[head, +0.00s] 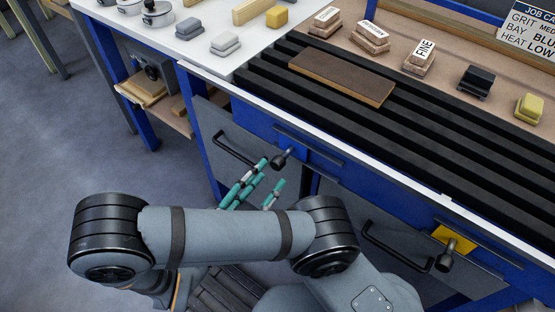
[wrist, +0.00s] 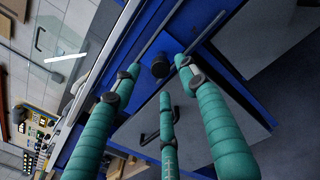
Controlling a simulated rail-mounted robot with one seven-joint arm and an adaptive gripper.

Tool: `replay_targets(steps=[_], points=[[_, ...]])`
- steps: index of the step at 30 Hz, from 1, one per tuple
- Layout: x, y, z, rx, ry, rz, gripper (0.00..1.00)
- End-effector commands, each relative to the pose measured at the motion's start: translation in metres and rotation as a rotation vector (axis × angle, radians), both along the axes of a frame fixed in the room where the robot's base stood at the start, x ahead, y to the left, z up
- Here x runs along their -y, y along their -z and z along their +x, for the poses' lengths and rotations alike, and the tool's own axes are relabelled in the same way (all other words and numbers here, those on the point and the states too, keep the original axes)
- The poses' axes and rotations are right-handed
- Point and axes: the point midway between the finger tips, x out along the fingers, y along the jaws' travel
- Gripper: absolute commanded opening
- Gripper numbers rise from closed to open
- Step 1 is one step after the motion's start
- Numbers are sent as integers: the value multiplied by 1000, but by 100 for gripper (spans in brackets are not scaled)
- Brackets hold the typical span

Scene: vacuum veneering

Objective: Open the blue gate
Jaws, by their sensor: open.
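The blue gate (head: 296,149) is a small blue plate on a dark rail on the bench's blue front, with a black round knob (head: 280,161). The knob (wrist: 160,66) also shows in the wrist view, between and just beyond my fingertips. My gripper (head: 271,173) has teal fingers and is open and empty, just below and left of the knob in the head view. In the wrist view my gripper (wrist: 158,78) has fingers on both sides of the knob and one below. I cannot tell whether any finger touches it.
A yellow gate (head: 455,239) with a black knob sits further right on the front. Black drawer handles (head: 235,150) jut out on both sides of the blue gate. A brown board (head: 342,77) lies on the black slatted top, with labelled blocks (head: 419,58) behind.

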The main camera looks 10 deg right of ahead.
Motion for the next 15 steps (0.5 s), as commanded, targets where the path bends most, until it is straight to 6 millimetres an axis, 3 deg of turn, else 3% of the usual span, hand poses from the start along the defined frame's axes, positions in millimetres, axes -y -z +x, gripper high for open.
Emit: replay_targets(steps=[7, 15], points=[[27, 1, 32, -1, 2, 1, 43], [37, 0, 44, -2, 0, 1, 43]])
